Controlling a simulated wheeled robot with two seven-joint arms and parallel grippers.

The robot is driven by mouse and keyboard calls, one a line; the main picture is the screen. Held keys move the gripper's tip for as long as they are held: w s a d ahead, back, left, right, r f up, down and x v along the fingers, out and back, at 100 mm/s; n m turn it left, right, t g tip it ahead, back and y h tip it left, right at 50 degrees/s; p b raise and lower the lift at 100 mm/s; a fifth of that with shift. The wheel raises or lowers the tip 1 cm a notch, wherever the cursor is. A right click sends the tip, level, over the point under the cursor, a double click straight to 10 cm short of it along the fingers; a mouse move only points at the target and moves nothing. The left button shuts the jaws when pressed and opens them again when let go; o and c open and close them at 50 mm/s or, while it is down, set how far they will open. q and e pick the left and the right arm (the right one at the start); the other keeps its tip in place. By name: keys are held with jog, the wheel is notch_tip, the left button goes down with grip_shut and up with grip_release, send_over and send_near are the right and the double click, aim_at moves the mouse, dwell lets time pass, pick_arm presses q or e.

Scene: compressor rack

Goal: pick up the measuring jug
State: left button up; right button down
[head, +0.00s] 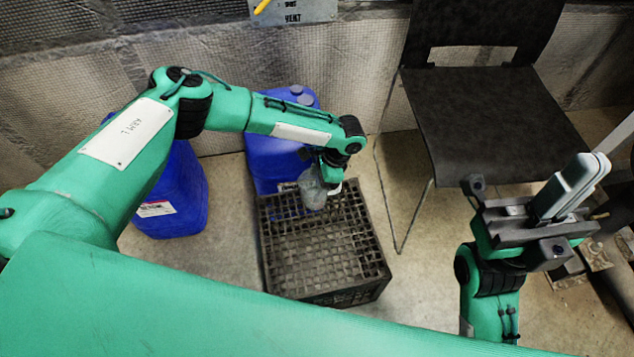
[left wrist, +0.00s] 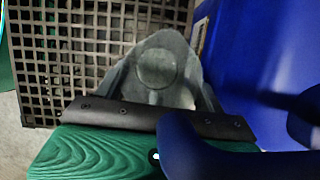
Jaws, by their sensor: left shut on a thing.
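The measuring jug (head: 312,190) is a translucent greyish vessel at the back edge of the black crate in the head view. My left gripper (head: 327,174) is above it and shut on it. In the left wrist view the jug (left wrist: 157,66) sits between the fingers of my left gripper (left wrist: 160,82), with a round shape showing in its middle. I cannot tell whether the jug touches the crate. My right gripper (head: 572,187) is at the right of the head view, away from the jug, with its pale fingers pointing up and close together, seemingly empty.
The black grid-topped crate (head: 315,255) stands on the floor, its top otherwise bare. Blue canisters (head: 275,155) and (head: 180,195) stand behind and left of it. A black chair (head: 480,120) stands at the right back. A quilted wall covering (head: 345,60) closes the back.

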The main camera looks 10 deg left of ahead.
pick_arm(q)
jog(key=w+d+r, duration=0.1)
jog(key=w+d, duration=0.2)
jog(key=d, duration=0.5)
jog(key=w+d+r, duration=0.2)
jog(key=w+d, duration=0.1)
jog(key=d, duration=0.5)
jog(key=shift+w+d+p, duration=0.15)
jog(key=shift+w+p, duration=0.15)
jog(key=shift+w, duration=0.05)
dwell(0.4)
jog(key=shift+d+r, duration=0.1)
jog(key=shift+d, duration=0.1)
dwell(2.0)
